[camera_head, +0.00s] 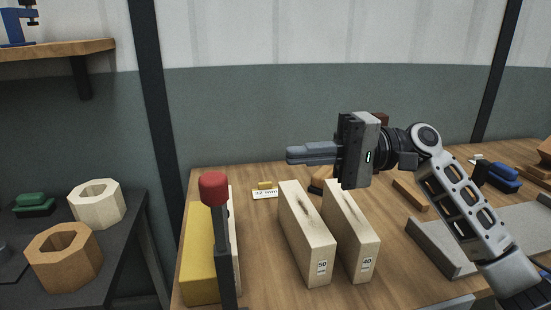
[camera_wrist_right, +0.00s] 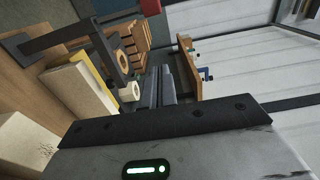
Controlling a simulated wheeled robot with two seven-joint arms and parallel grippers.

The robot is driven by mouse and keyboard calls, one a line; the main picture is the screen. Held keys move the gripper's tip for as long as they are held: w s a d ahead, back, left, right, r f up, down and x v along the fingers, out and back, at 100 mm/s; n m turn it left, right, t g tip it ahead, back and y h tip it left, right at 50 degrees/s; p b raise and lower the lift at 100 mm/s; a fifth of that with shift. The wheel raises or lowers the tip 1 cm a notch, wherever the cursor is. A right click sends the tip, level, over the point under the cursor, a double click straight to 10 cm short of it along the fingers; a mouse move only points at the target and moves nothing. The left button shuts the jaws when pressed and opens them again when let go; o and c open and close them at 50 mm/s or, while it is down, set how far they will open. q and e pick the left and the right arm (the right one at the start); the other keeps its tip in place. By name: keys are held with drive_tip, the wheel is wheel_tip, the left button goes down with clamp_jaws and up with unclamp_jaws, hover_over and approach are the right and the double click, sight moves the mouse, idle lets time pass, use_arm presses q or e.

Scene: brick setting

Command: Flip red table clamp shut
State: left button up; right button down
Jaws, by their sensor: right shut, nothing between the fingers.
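The red table clamp (camera_head: 213,188) shows in the head view at the near left of the table as a red knob on a dark upright lever. The lever runs down out of the bottom of the picture, so its base is hidden. In the right wrist view its red tip (camera_wrist_right: 151,7) shows at the top edge, on a dark bar. My right gripper (camera_head: 292,154) is shut and empty, held above the table to the right of the knob and apart from it, fingers pointing left. Its fingers also show in the right wrist view (camera_wrist_right: 160,82). My left gripper is not in view.
A yellow block (camera_head: 197,255) stands right behind the lever. Two pale blocks, marked 50 (camera_head: 305,225) and 40 (camera_head: 350,235), stand below my right gripper. A dark side table (camera_head: 125,235) at left holds hexagonal rings. A wall shelf (camera_head: 60,50) is at upper left.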

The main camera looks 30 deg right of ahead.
sight(217, 216)
use_arm(q)
drive_tip(key=p, duration=0.1)
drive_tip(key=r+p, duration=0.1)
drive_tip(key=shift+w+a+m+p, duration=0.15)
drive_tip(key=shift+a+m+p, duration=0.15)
drive_tip(key=shift+p, duration=0.1)
use_arm(e)
drive_tip(key=a, duration=1)
drive_tip(key=shift+s+a, duration=0.3)
drive_tip(key=shift+s, duration=0.1)
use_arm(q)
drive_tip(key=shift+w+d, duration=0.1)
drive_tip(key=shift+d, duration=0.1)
use_arm(e)
drive_tip(key=shift+a, duration=0.1)
